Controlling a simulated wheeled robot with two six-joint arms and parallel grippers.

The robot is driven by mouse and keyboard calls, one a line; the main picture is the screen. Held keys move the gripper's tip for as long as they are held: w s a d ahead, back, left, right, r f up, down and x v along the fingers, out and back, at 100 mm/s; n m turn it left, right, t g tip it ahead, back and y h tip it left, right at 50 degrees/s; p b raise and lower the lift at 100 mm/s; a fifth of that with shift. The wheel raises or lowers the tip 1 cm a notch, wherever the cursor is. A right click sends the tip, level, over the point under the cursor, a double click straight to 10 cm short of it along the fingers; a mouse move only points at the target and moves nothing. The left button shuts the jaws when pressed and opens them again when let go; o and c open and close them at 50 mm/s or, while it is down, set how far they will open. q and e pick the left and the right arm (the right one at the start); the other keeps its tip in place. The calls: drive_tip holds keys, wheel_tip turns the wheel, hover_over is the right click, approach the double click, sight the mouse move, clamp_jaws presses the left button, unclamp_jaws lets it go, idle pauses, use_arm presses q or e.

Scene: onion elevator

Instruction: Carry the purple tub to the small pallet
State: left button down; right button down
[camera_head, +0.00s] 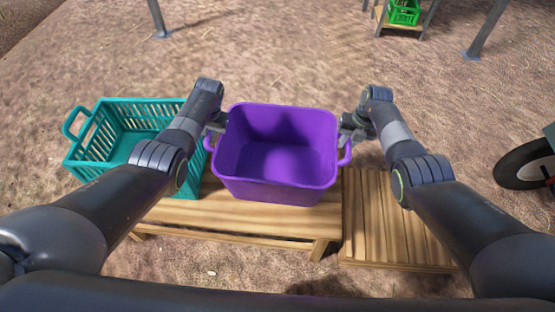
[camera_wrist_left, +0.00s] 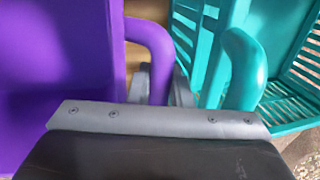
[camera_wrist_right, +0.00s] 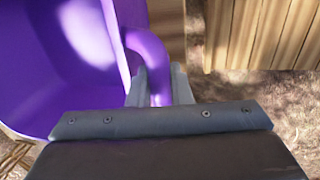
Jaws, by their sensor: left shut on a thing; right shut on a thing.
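The purple tub (camera_head: 275,180) is empty and upright in the middle of the head view, over the right part of a wooden bench. I cannot tell whether its base touches the bench. My left gripper (camera_head: 213,128) is shut on the tub's left handle, which shows in the left wrist view (camera_wrist_left: 152,50). My right gripper (camera_head: 346,133) is shut on its right handle, which shows in the right wrist view (camera_wrist_right: 150,55). The small pallet (camera_head: 395,225), slatted and wooden, lies right of the bench with bare slats; the tub hides none of its middle.
A teal crate (camera_head: 115,150) stands on the bench (camera_head: 240,218) close to the tub's left side, by my left gripper. A green crate (camera_head: 404,12) sits on a far stand. A wheel (camera_head: 525,165) is at the right edge. Dirt ground is open behind.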

use_arm(q)
drive_tip(key=shift+r, duration=0.1)
use_arm(e)
drive_tip(key=shift+r, duration=0.1)
